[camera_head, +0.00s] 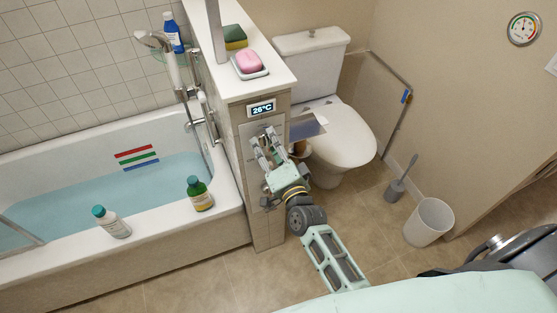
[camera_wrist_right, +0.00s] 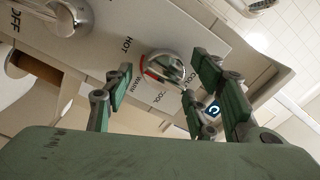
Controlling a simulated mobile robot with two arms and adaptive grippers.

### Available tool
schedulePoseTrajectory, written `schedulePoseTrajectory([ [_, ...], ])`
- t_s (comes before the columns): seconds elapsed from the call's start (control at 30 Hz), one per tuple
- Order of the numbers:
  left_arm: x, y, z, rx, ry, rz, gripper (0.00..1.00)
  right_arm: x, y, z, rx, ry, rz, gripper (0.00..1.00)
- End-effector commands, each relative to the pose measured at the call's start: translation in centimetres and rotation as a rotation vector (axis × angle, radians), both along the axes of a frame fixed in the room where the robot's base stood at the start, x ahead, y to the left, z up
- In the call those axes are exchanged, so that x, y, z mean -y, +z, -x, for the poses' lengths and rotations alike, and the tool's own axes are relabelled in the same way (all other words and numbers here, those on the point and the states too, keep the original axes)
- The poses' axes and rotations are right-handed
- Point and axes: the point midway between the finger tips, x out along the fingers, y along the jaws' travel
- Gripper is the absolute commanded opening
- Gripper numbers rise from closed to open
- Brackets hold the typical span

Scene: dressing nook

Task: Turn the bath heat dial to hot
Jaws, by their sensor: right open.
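The heat dial (camera_wrist_right: 165,67) is a shiny round knob on a pale panel in the right wrist view. HOT, WARM, COOL and COLD are printed around it. A red mark shows on the dial's left side, facing the HOT and WARM side; its exact setting is hard to tell. My right gripper (camera_head: 264,143) is open at the panel on the end of the half wall. In the wrist view its fingers stand on either side of the dial, and contact is unclear. In the head view the gripper hides the dial. My left gripper is not in view.
A display (camera_head: 262,108) reading 26°C sits above my right gripper. A second knob (camera_wrist_right: 68,15) marked OFF is beside the dial. The bathtub (camera_head: 165,240) with bottles is left; the toilet (camera_head: 345,140) and bin (camera_head: 430,220) are right. Floor between is clear.

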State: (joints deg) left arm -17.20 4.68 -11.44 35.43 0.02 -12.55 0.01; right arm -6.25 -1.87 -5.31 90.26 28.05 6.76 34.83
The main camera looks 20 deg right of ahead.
Motion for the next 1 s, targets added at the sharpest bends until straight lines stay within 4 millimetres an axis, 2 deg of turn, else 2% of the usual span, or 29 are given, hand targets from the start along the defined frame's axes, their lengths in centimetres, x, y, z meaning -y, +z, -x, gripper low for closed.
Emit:
schedulePoseTrajectory([
  [0.3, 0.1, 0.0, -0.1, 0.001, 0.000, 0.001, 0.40, 0.3, -0.2, 6.4, -0.004, 0.000, 0.001, 0.52],
  [0.5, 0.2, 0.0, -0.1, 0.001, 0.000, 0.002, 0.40, 0.5, -0.2, 9.6, -0.004, -0.001, 0.001, 0.52],
  [0.7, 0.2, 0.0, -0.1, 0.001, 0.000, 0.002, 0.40, 0.5, -0.1, 10.9, -0.002, -0.002, 0.000, 0.52],
  [1.0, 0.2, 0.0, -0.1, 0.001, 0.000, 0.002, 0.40, 0.5, -0.1, 11.0, -0.001, -0.002, 0.000, 0.52],
])
